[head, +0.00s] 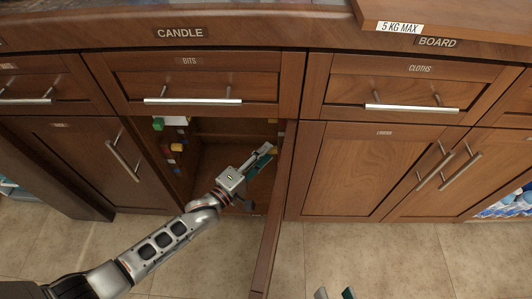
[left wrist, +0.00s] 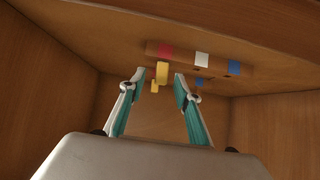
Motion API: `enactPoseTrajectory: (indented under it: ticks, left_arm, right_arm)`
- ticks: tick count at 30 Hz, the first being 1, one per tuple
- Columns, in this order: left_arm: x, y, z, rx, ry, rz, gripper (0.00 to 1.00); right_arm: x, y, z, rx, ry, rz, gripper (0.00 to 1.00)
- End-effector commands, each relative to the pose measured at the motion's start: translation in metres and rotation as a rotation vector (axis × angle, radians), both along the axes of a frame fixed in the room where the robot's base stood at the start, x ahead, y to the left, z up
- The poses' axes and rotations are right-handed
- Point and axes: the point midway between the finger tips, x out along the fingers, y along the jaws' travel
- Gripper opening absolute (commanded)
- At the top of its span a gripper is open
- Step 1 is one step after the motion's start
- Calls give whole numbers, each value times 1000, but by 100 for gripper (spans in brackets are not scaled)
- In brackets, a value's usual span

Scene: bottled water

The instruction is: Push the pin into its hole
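In the left wrist view a yellow pin-like piece (left wrist: 162,72) shows in the gap between my left fingertips, with a smaller yellow part (left wrist: 154,87) just below it. Its hole is not clearly visible. My left gripper (left wrist: 160,75) is open, with a gap visible on each side of the yellow piece. In the head view my left gripper (head: 265,155) reaches into the open cabinet, near its right side. Two fingertips of my right gripper (head: 335,294) show apart at the bottom edge, with nothing visible between them.
Red (left wrist: 165,51), white (left wrist: 202,59) and blue (left wrist: 234,67) pieces sit on the cabinet surface beyond my left fingers. More coloured pieces, including a green one (head: 158,124), line the cabinet's left side. An open door (head: 272,235) stands right of my left arm. The drawers above are shut.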

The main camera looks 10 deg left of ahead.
Motion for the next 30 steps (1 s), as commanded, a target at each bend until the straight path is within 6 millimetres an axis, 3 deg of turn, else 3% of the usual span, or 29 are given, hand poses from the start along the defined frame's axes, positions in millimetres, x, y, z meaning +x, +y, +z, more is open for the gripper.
enactPoseTrajectory:
  ticks: [9, 15, 21, 30]
  left_arm:
    - [-57, 29, -1, 1, 3, -1, 33]
    - [-85, 43, -1, 1, 3, 0, 33]
    - [-97, 49, 0, -1, 2, 0, 33]
    - [-98, 49, 1, -1, 0, 0, 33]
  right_arm:
    - [0, 0, 0, 2, -1, -1, 33]
    - [1, 0, 0, 2, -1, -1, 33]
    - [1, 0, 1, 2, -1, -1, 33]
    - [1, 0, 1, 2, -2, -2, 33]
